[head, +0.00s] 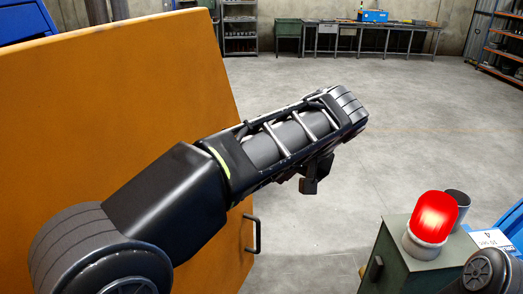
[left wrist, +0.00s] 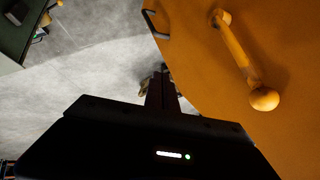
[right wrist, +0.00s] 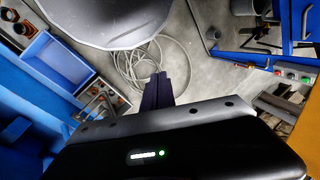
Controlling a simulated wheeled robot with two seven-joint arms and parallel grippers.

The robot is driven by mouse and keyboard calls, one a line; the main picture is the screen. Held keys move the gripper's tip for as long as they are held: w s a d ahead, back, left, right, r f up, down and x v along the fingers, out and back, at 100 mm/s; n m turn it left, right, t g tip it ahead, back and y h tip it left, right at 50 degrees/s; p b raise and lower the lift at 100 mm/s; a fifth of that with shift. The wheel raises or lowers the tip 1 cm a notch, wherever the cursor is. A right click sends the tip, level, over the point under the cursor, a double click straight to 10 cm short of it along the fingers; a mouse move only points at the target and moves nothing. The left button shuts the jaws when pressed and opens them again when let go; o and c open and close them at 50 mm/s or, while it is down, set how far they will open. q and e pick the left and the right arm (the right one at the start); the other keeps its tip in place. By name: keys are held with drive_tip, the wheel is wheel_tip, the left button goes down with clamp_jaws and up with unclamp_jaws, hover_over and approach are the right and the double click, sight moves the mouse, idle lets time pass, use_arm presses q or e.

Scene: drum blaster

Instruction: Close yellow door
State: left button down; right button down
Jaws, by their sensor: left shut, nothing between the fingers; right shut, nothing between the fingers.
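The yellow door (head: 120,110) is a large orange-yellow panel that stands open on the left of the head view. Its dark bar handle (head: 256,234) is at its lower right edge. In the left wrist view the door (left wrist: 215,90) fills the upper right, with a yellow lever (left wrist: 240,62) on it and the dark handle (left wrist: 153,25) at its edge. My left arm reaches across in front of the door. My left gripper (head: 312,180) is shut and empty, just right of the door's edge. My right gripper (right wrist: 165,92) is shut and empty over the floor in the right wrist view.
A green cabinet (head: 405,255) with a red beacon (head: 433,222) and a grey cup (head: 457,203) stands at the lower right. Open concrete floor (head: 350,110) lies beyond. Coiled hose (right wrist: 145,62) and blue machinery (right wrist: 40,120) lie near my right gripper.

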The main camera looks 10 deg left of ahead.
use_arm(q)
drive_tip(key=shift+s+r, duration=0.2)
drive_tip(key=shift+r, duration=0.95)
use_arm(e)
drive_tip(key=shift+s+r, duration=0.1)
drive_tip(key=shift+s, duration=0.65)
